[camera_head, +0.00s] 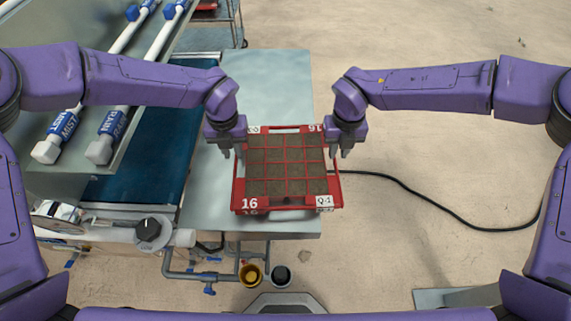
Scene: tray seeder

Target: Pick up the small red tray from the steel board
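The small red tray (286,204) holds dark soil in a grid of cells and is marked 16 and Q-1. It is on the steel board (268,84), near its front end; a second red edge shows just below its front rim. My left gripper (232,152) is at the tray's far left corner, fingers pointing down. My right gripper (341,152) is at the far right corner, fingers also pointing down. The fingers are small here, and I cannot tell whether either touches the tray or grips its rim.
A blue conveyor belt (150,165) runs left of the board, under white pipes with blue labels (112,123). A black knob (148,230) sits at front left. Yellow (251,273) and dark cups stand below the board. A black cable (420,194) crosses the open floor at right.

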